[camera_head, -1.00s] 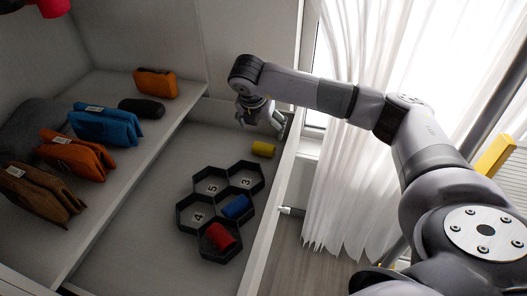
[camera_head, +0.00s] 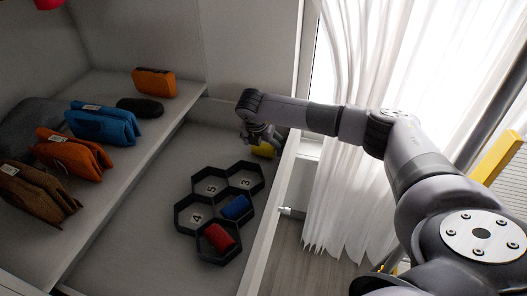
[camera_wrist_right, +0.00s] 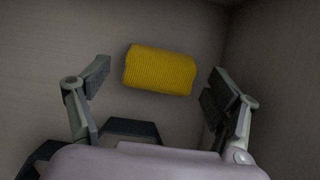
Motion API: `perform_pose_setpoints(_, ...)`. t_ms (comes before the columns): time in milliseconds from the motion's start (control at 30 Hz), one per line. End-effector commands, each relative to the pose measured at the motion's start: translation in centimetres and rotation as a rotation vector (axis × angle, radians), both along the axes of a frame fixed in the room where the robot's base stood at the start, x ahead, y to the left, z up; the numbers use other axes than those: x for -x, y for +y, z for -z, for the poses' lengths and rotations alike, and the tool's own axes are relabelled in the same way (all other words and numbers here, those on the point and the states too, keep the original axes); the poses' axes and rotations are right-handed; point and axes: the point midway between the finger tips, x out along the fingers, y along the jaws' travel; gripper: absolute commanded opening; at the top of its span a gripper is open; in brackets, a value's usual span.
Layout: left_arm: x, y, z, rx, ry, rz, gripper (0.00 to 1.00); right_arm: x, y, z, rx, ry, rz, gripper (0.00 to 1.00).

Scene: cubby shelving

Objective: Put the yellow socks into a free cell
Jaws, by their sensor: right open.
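The yellow socks (camera_head: 264,150) are a small rolled bundle on the lower shelf floor, near the right side wall. In the right wrist view the yellow socks (camera_wrist_right: 160,70) lie between and just beyond the two fingertips, apart from both. My right gripper (camera_head: 262,140) is open above the socks and partly covers them in the head view; its fingers also show in the wrist view (camera_wrist_right: 157,88). The black hexagonal organizer (camera_head: 190,232) stands closer to the camera. Its cells marked 5, 4 and 3 look empty. Blue socks (camera_head: 235,207) and red socks (camera_head: 218,236) fill two other cells. My left gripper is not seen.
An upper shelf (camera_head: 115,205) at left holds orange, blue and brown folded pouches and a black case (camera_head: 140,107). The shelf's right side wall (camera_head: 272,232) runs close beside the organizer. A white curtain (camera_head: 350,190) hangs at right.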

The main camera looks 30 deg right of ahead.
Motion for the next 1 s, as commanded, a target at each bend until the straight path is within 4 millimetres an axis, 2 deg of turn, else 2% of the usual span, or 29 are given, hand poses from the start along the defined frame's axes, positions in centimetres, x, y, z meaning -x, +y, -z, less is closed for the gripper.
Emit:
perform_pose_setpoints(133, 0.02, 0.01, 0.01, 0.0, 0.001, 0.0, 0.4, 0.0, 0.03, -0.04, 0.0, 0.0, 0.0, 0.83)
perform_pose_setpoints(733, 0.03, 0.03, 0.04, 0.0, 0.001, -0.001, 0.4, 0.0, 0.03, -0.09, -0.001, -0.001, 0.0, 0.43)
perform_pose_setpoints(1000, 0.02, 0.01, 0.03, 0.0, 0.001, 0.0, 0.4, -0.02, 0.03, -0.19, -0.001, -0.001, 0.0, 0.41)
